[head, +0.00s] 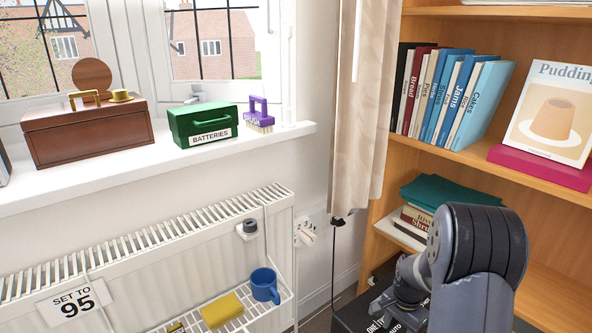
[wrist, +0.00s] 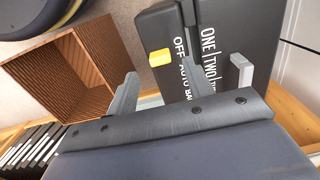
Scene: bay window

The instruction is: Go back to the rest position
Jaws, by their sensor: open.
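My gripper (wrist: 160,82) shows in the wrist view with its two grey fingers apart and nothing held between them. I cannot tell how far the fingertips are from the box.
The bookcase (head: 555,172) fills the right, beside a curtain (head: 362,100). A radiator (head: 150,255) with a wire rack holding a blue mug (head: 265,285) and a yellow block (head: 222,310) stands left. In the wrist view, a ribbed wooden box (wrist: 65,75) lies left of my fingers.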

